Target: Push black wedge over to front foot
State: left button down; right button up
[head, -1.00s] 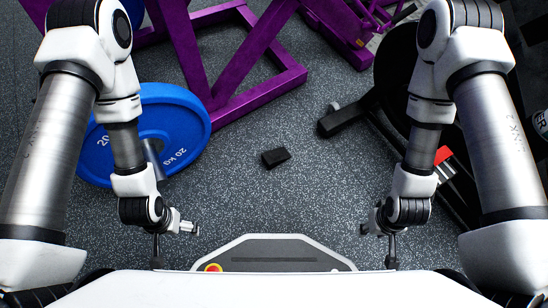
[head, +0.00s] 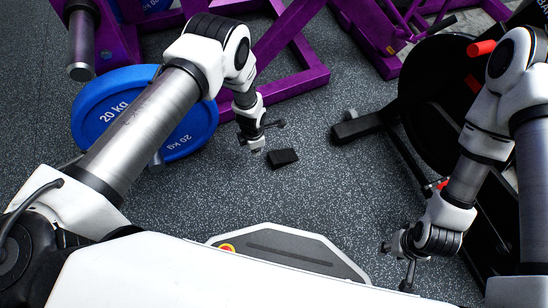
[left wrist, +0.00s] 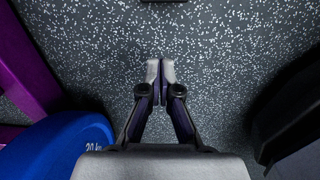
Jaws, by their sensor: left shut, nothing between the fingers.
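The black wedge (head: 283,158) lies flat on the speckled floor in the head view. A dark edge at the top of the left wrist view (left wrist: 163,1) may be the wedge, mostly cut off. The black front foot (head: 356,127) of the black machine lies to the wedge's right and slightly farther away, with bare floor between them. My left gripper (head: 268,137) is just beyond and left of the wedge; contact cannot be told. Its fingertips (left wrist: 160,70) are together and empty. My right gripper (head: 396,266) hangs low at the near right, away from the wedge; its jaw state is unclear.
A blue 20 kg plate (head: 185,135) lies left of the wedge. A purple frame (head: 300,82) stands behind. The black machine's wheel (head: 428,95) is at the right. The floor (head: 330,195) around the wedge's near side is clear.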

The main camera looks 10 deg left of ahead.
aim_at(257, 169)
pick_arm(q)
jog(key=f+b, duration=0.2)
jog(key=f, duration=0.1)
jog(key=f+b, duration=0.1)
jog(key=f, duration=0.3)
jog(key=f+b, duration=0.2)
jog(key=f, duration=0.2)
jog(key=shift+s+a+f+b, duration=0.15)
jog(key=shift+s+b, duration=0.1)
jog(key=shift+b, duration=0.05)
jog(key=shift+w+d+r+b, duration=0.2)
jog(key=shift+w+d+b, duration=0.1)
jog(key=shift+w+d, duration=0.3)
jog(key=shift+w+d+r+b, duration=0.25)
jog(key=shift+w+d, duration=0.1)
jog(key=shift+d, duration=0.3)
jog(key=shift+w+d+r, duration=0.1)
jog(key=shift+w+d, duration=0.15)
jog(key=shift+d, duration=0.1)
